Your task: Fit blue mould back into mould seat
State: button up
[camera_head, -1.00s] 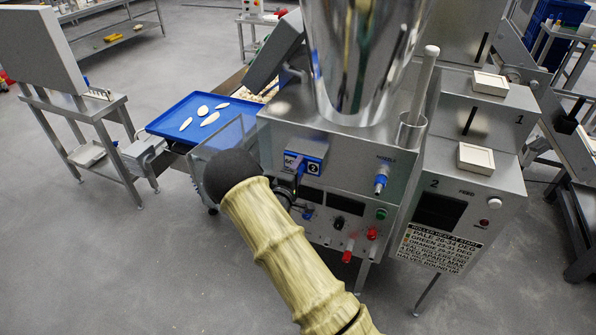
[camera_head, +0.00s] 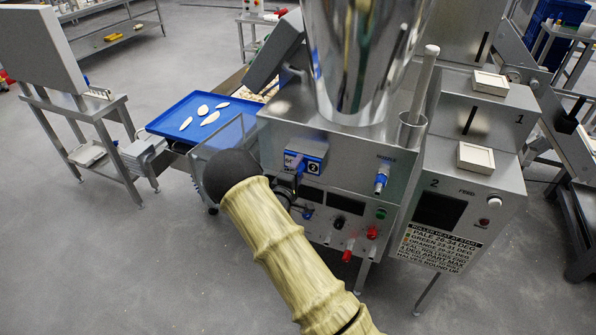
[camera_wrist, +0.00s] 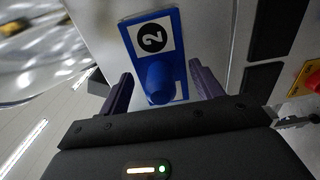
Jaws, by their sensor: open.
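The blue mould (camera_head: 316,154), marked with a white "2" label, is at the front face of the steel machine below the hopper. In the wrist view the blue mould (camera_wrist: 140,32) has a round blue knob (camera_wrist: 159,82) that stands between my fingers. My gripper (camera_wrist: 162,88) is open, with one dark purple finger on each side of the knob and visible gaps. In the head view my arm hides most of the gripper. The mould seat is hidden behind the mould, and I cannot tell how deep the mould sits.
A blue tray (camera_head: 178,121) with pale pasta pieces lies left of the machine. A blue-tipped nozzle (camera_head: 381,180), red knobs (camera_head: 372,233) and a sign (camera_head: 437,247) are on the machine's right front. In the wrist view a red button (camera_wrist: 309,78) is at the right.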

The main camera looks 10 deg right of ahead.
jog(key=p+v, duration=0.1)
jog(key=v, duration=0.6)
dwell(0.8)
jog(key=b+v, duration=0.2)
jog(key=v, duration=1.5)
jog(key=shift+s, duration=0.2)
jog(key=shift+a, duration=0.1)
